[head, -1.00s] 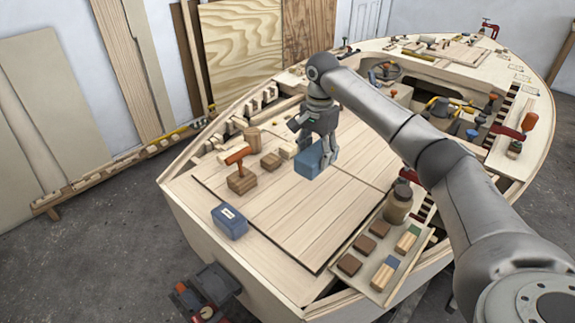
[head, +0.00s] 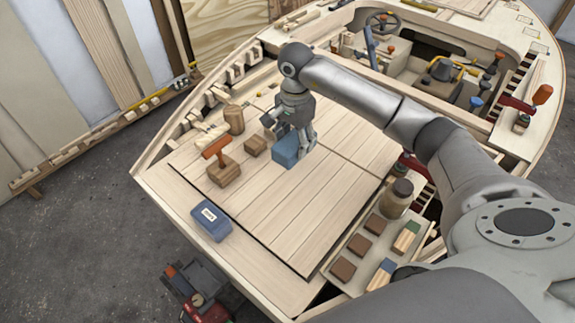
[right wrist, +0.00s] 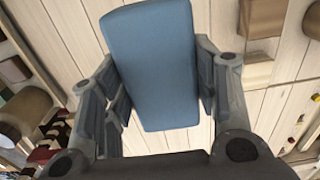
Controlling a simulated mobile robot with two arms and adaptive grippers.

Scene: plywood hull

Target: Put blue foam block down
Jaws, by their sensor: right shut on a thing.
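The blue foam block (head: 284,152) is between the fingers of my right gripper (head: 299,145), which is shut on it. It is over or on the pale plank panel of the deck (head: 260,220), toward its far side. I cannot tell whether its underside touches the planks. In the right wrist view the block (right wrist: 152,65) fills the middle, with a finger of the gripper (right wrist: 160,90) on each side and planks behind it. My left gripper is not in view.
A brown block with an orange handle (head: 222,168), a small wooden block (head: 255,145) and a wooden cylinder (head: 234,119) stand left of the gripper. A labelled blue box (head: 211,222) lies near the front left edge. A tray (head: 330,268) holds blocks and a jar (head: 398,198). The middle planks are clear.

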